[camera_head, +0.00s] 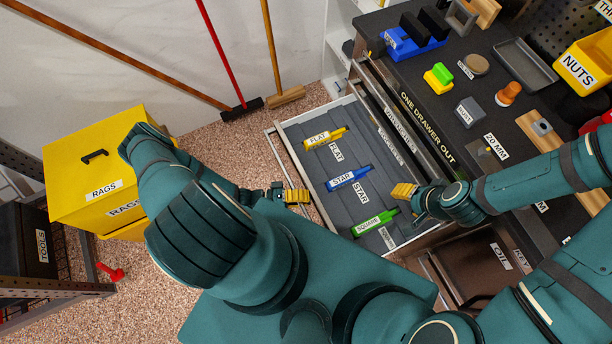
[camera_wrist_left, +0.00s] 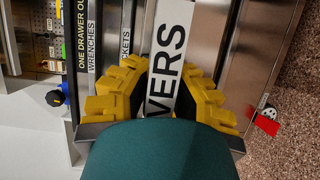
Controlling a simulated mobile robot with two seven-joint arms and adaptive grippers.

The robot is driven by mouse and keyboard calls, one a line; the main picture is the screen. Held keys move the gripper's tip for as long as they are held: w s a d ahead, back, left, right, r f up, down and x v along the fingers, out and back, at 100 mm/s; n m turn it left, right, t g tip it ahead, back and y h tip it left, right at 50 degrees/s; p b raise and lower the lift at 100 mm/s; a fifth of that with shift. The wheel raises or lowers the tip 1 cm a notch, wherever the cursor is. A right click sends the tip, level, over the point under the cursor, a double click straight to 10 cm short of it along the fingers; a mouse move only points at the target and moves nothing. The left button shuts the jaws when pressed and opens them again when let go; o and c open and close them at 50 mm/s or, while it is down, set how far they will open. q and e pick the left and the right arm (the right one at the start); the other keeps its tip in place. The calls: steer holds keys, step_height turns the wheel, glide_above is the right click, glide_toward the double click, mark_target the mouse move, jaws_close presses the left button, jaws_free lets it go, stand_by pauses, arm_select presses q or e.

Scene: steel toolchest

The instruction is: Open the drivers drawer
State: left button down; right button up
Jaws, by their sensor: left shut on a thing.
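The drivers drawer (camera_head: 290,122) stands pulled out from the toolchest in the head view. In its grey tray lie a yellow FLAT driver (camera_head: 322,139), a blue STAR driver (camera_head: 350,178) and a green SQUARE driver (camera_head: 376,222). My left gripper (camera_head: 297,196) is at the drawer's front edge. In the left wrist view its yellow fingers (camera_wrist_left: 160,90) are on both sides of the front with the label ending in VERS (camera_wrist_left: 168,55), shut on the drawer's handle; the grasp itself is partly hidden. My right gripper (camera_head: 404,191) is over the drawer's right side; its finger opening is unclear.
The dark toolchest top (camera_head: 400,75) carries blocks, a tray and a yellow NUTS bin (camera_head: 585,65). A yellow RAGS box (camera_head: 95,165) stands at the left. Brooms (camera_head: 285,95) lean on the back wall. Speckled floor is free between box and drawer.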

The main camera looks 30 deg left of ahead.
arm_select(q)
steer(key=c, duration=0.8)
jaws_free()
steer(key=shift+w+a, duration=0.1)
steer(key=v, duration=1.2)
steer(key=shift+w, duration=0.1)
